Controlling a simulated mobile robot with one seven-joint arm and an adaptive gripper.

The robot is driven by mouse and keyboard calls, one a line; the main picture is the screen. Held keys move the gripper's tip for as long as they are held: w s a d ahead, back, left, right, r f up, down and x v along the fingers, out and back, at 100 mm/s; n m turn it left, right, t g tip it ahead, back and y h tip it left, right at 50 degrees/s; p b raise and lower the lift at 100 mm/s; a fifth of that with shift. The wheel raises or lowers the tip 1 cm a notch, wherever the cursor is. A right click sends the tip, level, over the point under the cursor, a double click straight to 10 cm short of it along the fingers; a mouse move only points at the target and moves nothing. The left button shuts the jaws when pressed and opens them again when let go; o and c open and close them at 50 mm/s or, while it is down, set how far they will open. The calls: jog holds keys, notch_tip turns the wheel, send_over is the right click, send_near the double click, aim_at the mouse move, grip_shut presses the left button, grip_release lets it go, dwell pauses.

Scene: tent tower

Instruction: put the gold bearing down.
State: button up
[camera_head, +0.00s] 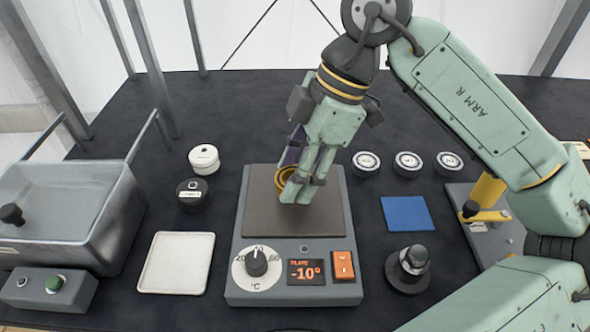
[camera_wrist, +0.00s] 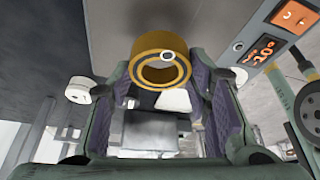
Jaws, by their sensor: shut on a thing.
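The gold bearing (camera_head: 283,176) is a thick gold ring with a dark band inside its rim. It is partly hidden by my gripper in the head view. My gripper (camera_head: 296,180) points down over the grey plate (camera_head: 262,222) of the plate unit and is shut on the bearing. In the wrist view the bearing (camera_wrist: 153,44) sits at the fingertips, between the purple finger pads. I cannot tell whether the bearing touches the plate.
The plate unit has a knob (camera_head: 256,262), a display (camera_head: 306,271) reading -10 and an orange switch (camera_head: 344,265). A white tray (camera_head: 176,262), metal basin (camera_head: 70,215), blue pad (camera_head: 404,213) and several round pots (camera_head: 366,163) stand around it.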

jog(key=shift+f, duration=0.7)
jog(key=shift+f, duration=0.25)
jog(key=o, duration=1.3)
jog(key=shift+r, duration=0.1)
jog(key=shift+r, duration=0.3)
jog(key=b+v, duration=0.1)
jog(key=v, duration=1)
jog(key=shift+d+r+b, duration=0.2)
jog(key=shift+r+b, duration=0.15)
jog(key=shift+b, duration=0.05)
